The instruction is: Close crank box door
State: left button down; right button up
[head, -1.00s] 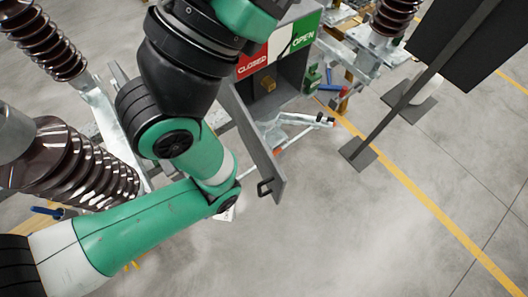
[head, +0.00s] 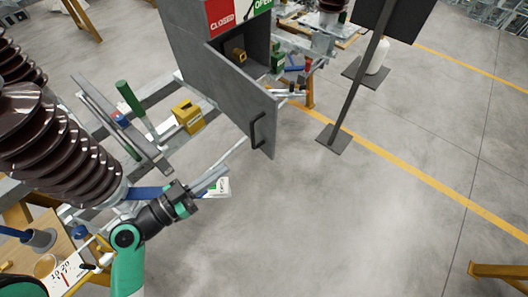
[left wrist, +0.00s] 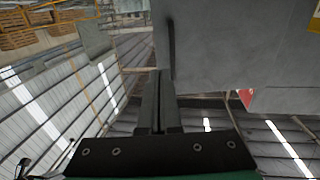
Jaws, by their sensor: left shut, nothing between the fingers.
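The grey crank box (head: 183,38) stands at the top of the head view, with red CLOSED and green OPEN panels. Its grey door (head: 225,92) hangs open, swung out towards the viewer, showing the dark inside. A dark handle (head: 255,131) is near the door's free edge. My right gripper is not in view.
Brown ribbed insulators (head: 55,150) stand at the left near my left arm. A yellow block (head: 187,116) and metal rails lie left of the door. A dark post on a foot plate (head: 335,139) stands to the right. The floor in front of the door is clear.

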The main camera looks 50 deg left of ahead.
aim_at(270, 137)
pick_arm(q)
jog(key=w+p, duration=0.1)
jog(key=w, duration=0.7)
jog(key=w+p, duration=0.1)
jog(key=w, duration=0.3)
jog(key=shift+w+d+r+p, duration=0.15)
jog(key=shift+w+d+p, duration=0.1)
jog(key=shift+w+p, duration=0.15)
jog(key=shift+w, duration=0.55)
